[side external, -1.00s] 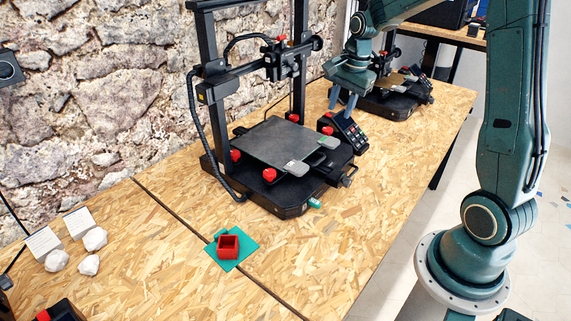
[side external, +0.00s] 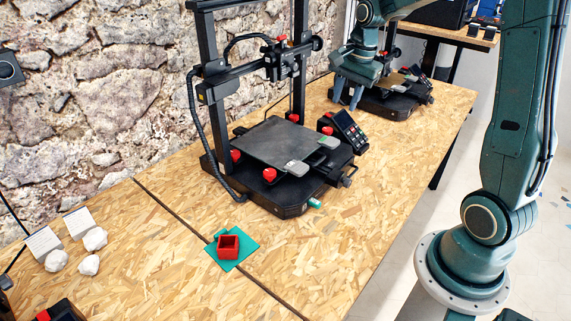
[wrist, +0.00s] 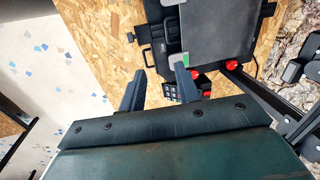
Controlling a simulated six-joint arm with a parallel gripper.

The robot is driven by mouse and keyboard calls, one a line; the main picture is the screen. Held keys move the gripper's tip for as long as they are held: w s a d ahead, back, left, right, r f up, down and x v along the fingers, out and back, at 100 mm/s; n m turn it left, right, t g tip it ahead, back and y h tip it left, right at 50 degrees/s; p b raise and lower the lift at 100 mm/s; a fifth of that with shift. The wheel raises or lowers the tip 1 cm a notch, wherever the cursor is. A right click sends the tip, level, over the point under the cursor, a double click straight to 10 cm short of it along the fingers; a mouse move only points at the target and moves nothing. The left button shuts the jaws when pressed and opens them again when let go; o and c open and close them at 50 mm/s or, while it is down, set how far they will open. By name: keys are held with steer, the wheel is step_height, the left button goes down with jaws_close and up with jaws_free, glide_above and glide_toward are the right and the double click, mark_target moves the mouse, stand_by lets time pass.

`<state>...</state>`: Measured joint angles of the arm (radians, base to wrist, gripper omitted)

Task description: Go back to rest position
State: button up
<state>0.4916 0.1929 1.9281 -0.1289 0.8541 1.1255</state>
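My gripper (side external: 346,97) hangs fingers down behind the near printer's control screen in the side external view, in front of the second printer. In the wrist view my gripper (wrist: 157,75) has its two fingers spread apart with nothing between them. The near printer (side external: 290,200) stands on the wooden table, and its grey build plate (side external: 278,141) is bare. The build plate also shows in the wrist view (wrist: 215,35). A red open box (side external: 228,247) sits on a teal square mat (side external: 244,259) at the front of the table.
A second printer (side external: 385,100) stands further back. Its frame and the near printer's upright frame (side external: 205,80) are tall obstacles. White crumpled lumps (side external: 88,265) and cards (side external: 43,243) lie at the left. The table's right strip (side external: 375,200) is clear.

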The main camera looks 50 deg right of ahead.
steer(key=s+a+r+n+t, duration=0.2)
steer(key=s+a+r+n, duration=0.55)
steer(key=a, duration=0.35)
steer(key=s+a+n, duration=0.3)
steer(key=s+n, duration=0.2)
steer(key=s, duration=0.1)
steer(key=s+a+f+n+t, duration=0.1)
steer(key=s+a+n, duration=0.2)
steer(key=s+n, duration=0.2)
steer(key=shift+s+a+t, duration=0.15)
steer(key=shift+s+t, duration=0.15)
steer(key=shift+s, duration=0.35)
